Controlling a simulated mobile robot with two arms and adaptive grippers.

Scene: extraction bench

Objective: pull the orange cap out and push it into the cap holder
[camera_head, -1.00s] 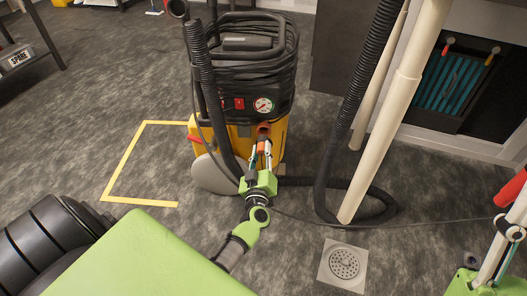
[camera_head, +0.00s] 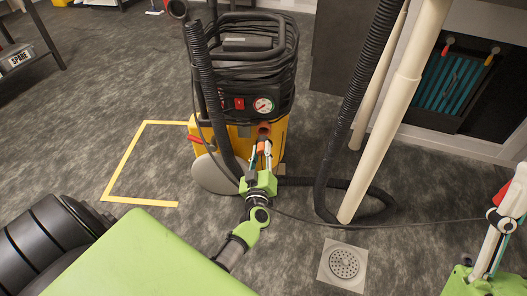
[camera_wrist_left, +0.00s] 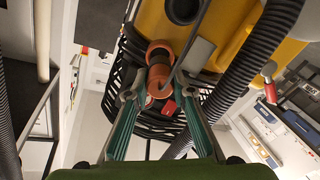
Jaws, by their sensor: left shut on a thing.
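The orange cap (camera_wrist_left: 159,82) is between the fingertips of my left gripper (camera_wrist_left: 155,88) in the left wrist view. The gripper is shut on it. An orange collar shows just behind the cap; I cannot tell whether the cap is still seated there. In the head view my left gripper (camera_head: 261,160) reaches up to the front of the yellow and black extractor (camera_head: 240,85), below its gauge. The fingertips partly hide the cap there. Part of my right gripper (camera_head: 500,225) shows at the right edge, cut off by the frame. I cannot identify the cap holder for sure.
A thick black hose (camera_head: 358,95) and a pale pipe (camera_head: 397,105) stand right of the extractor. A thin cable (camera_head: 400,224) crosses the floor. A floor drain (camera_head: 343,264) lies at the front right. The yellow-taped floor area (camera_head: 140,165) at left is clear.

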